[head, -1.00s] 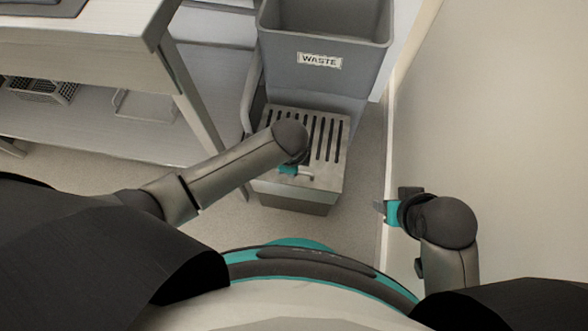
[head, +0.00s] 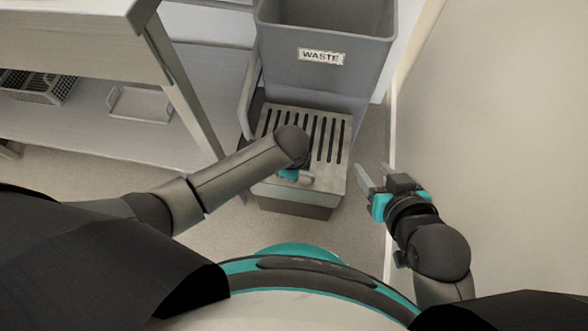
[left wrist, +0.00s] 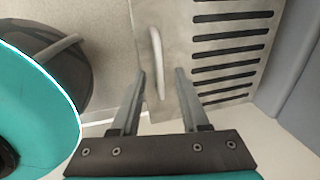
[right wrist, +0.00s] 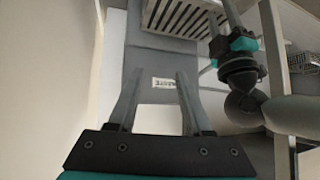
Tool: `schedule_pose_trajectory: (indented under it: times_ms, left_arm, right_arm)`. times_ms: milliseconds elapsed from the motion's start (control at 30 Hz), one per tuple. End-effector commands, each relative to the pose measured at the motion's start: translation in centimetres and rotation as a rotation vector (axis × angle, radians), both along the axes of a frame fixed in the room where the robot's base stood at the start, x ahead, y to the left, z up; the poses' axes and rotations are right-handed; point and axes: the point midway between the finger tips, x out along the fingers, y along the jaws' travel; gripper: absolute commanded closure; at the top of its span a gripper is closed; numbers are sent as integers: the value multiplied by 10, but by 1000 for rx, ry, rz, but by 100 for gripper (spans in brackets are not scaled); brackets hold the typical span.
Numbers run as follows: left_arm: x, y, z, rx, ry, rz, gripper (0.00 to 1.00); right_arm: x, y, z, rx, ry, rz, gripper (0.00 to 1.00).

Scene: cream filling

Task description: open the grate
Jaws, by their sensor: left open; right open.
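The grate (head: 332,172) is a slotted metal plate lying flat on a low box in front of the waste bin. Its curved bar handle (left wrist: 156,50) is near the plain edge. My left gripper (left wrist: 160,73) is open and points down at the grate, with the near end of the handle between its fingertips in the left wrist view; whether they touch it I cannot tell. In the head view my left arm hides most of the handle. My right gripper (head: 374,170) is open and empty, right of the grate, beside the wall.
The grey waste bin (head: 325,85) stands directly behind the grate. A shelved table (head: 75,48) is at the left, with a basket and tray on its lower shelf. A pale wall (head: 490,100) closes the right side. Some floor is bare between table and grate.

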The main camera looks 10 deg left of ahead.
Motion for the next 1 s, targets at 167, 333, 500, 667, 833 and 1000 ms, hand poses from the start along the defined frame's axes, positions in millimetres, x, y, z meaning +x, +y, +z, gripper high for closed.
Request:
schedule_pose_trajectory:
  times_ms: [167,333,500,667,833,1000]
  left_arm:
    - [1,0,-7,0,0,0,55]
    - [2,0,-10,0,0,0,55]
    - [2,0,-10,0,0,0,55]
    - [2,0,-10,0,0,0,55]
    - [2,0,-10,0,0,0,71]
    - [2,0,-10,0,0,0,90]
  right_arm:
    - [4,9,0,37,-69,9,50]
    - [6,14,2,58,-107,13,50]
    - [7,16,3,64,-118,14,50]
    - [7,15,3,63,-118,13,50]
    - [7,15,3,62,-118,14,50]
    - [7,15,3,63,-118,13,50]
